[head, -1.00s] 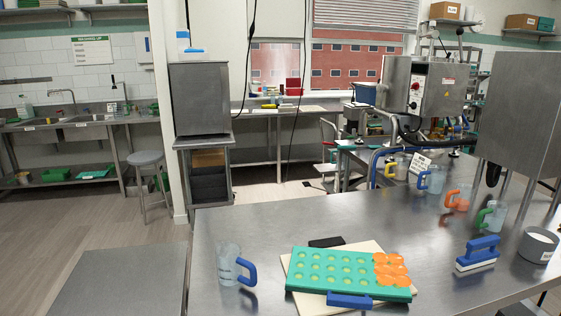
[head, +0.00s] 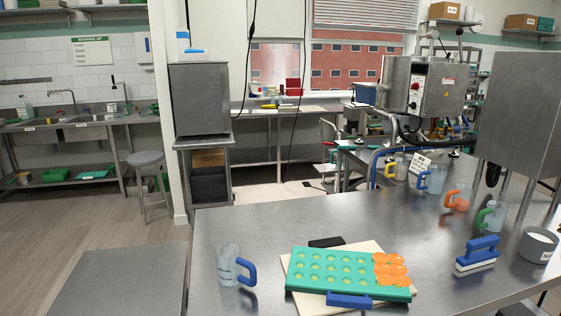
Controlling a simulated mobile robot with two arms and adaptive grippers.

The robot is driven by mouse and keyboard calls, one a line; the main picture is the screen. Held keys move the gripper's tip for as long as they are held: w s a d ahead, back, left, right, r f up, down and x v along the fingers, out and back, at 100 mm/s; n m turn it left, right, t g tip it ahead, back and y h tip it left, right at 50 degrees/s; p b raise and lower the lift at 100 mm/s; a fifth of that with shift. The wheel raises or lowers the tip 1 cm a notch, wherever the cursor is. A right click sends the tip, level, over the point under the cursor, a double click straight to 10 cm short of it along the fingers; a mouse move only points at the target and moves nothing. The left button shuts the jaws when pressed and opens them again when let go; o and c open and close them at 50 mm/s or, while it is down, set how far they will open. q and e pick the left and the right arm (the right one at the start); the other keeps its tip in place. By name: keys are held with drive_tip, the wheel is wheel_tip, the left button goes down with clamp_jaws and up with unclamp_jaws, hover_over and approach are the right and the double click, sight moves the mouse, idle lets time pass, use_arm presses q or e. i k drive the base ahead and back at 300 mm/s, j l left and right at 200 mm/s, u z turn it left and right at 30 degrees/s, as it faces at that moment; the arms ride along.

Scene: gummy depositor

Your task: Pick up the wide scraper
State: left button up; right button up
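A blue-handled tool with a white lower edge (head: 478,254) stands on the steel table at the right; it looks like the wide scraper. Another blue piece (head: 349,300) lies at the front edge of the green mould tray (head: 300,280), and I cannot tell if it is a separate tool. The mould tray has rows of round cavities, with orange gummy material (head: 391,268) over its right end. It rests on a cream board (head: 375,247). Neither of my grippers shows in the head view.
A clear jug with a blue handle (head: 230,266) stands left of the tray. Several jugs, including a green-handled one (head: 491,216), line the right side. A white-filled cup (head: 538,245) stands right of the blue-handled tool. The table's left-centre (head: 270,222) is clear.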

sight(469, 261)
drive_tip(key=z, duration=1.25)
